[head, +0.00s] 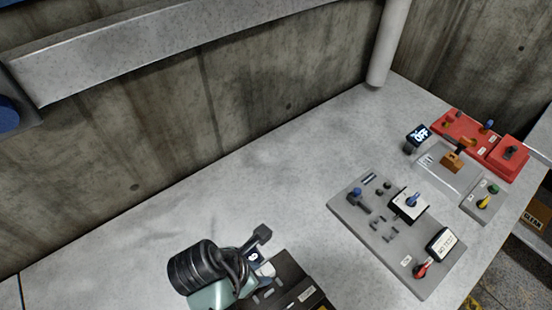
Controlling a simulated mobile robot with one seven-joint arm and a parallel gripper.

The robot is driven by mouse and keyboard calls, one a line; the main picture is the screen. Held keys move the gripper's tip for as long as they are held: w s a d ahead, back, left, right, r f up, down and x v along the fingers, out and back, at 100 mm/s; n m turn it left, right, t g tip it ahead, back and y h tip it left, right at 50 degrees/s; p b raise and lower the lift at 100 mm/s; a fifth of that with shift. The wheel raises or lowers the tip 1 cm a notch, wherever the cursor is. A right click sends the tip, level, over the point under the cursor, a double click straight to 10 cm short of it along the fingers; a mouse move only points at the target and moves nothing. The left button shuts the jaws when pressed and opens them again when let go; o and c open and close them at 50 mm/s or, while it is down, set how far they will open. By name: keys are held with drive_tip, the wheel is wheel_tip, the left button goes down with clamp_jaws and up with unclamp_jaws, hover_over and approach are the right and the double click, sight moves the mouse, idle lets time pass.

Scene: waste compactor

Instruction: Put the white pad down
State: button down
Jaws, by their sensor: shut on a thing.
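My gripper (256,252) is at the bottom centre of the head view, low over the worktop, with my dark ridged wrist to its left. It is shut on a small pale thing, which looks like the white pad (266,269). Only a small part of the pad shows; my gripper and wrist hide the rest. It is just above or at the edge of a black panel (293,283) with a pale label. I cannot tell whether the pad touches the panel or worktop.
A grey panel (346,208) with knobs, switches and white plates lies on the worktop (270,165) to the right. A red block (468,137) and small fixtures stand at the far right. A grey post (388,45) stands behind. The middle of the worktop is clear.

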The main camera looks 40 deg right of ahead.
drive_tip(key=shift+w+d+f, duration=0.1)
drive_tip(key=shift+d+f, duration=0.05)
drive_tip(key=shift+d, duration=0.05)
wheel_tip(320, 180, down, 6)
drive_tip(key=shift+a+r, duration=0.1)
drive_tip(key=shift+r, duration=0.05)
drive_tip(key=shift+f, duration=1.9)
drive_tip(key=shift+f, duration=0.15)
drive_tip(key=c, duration=0.6)
unclamp_jaws()
drive_tip(key=shift+c, duration=0.2)
